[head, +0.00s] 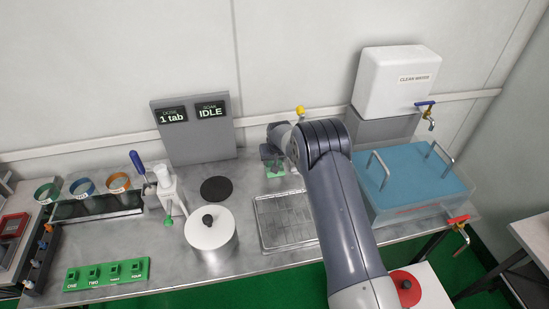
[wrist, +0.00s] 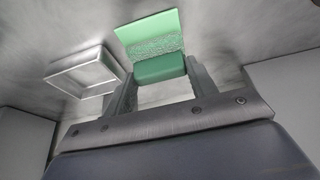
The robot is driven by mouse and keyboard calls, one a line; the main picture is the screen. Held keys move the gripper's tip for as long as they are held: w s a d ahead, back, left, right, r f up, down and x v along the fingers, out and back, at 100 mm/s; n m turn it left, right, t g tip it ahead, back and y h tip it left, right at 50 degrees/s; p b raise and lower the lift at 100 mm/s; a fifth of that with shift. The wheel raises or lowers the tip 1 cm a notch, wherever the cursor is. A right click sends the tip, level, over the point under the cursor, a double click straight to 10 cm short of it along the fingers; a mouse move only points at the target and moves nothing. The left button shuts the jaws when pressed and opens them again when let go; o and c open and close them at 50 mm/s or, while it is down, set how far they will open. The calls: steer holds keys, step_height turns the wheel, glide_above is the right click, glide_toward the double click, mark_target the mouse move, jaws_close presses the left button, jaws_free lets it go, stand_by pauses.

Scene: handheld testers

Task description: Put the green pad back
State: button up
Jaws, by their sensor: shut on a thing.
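The green pad (wrist: 160,68) is between the two fingers of my gripper (wrist: 161,80) in the wrist view, and the gripper is shut on it. A rough band and a flat lighter green face (wrist: 149,27) show just beyond its dark green front. I cannot tell whether that lighter face is part of the pad or a separate patch on the bench. In the head view a small green patch (head: 276,171) shows below my gripper (head: 275,160), at the back of the steel bench. My arm hides part of the area, and contact with the bench is unclear.
A small pale-rimmed tray (wrist: 62,76) lies left of the gripper in the wrist view. In the head view, a wire-grid tray (head: 283,222) is in front, a black disc (head: 216,189) and white-lidded pot (head: 210,228) are left, and a blue-lidded tank (head: 412,178) is right.

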steer(key=o, duration=1)
steer(key=shift+r, duration=0.2)
steer(key=b+v, duration=0.2)
steer(key=v, duration=0.9)
steer(key=shift+s+r, duration=0.25)
steer(key=shift+r, duration=0.1)
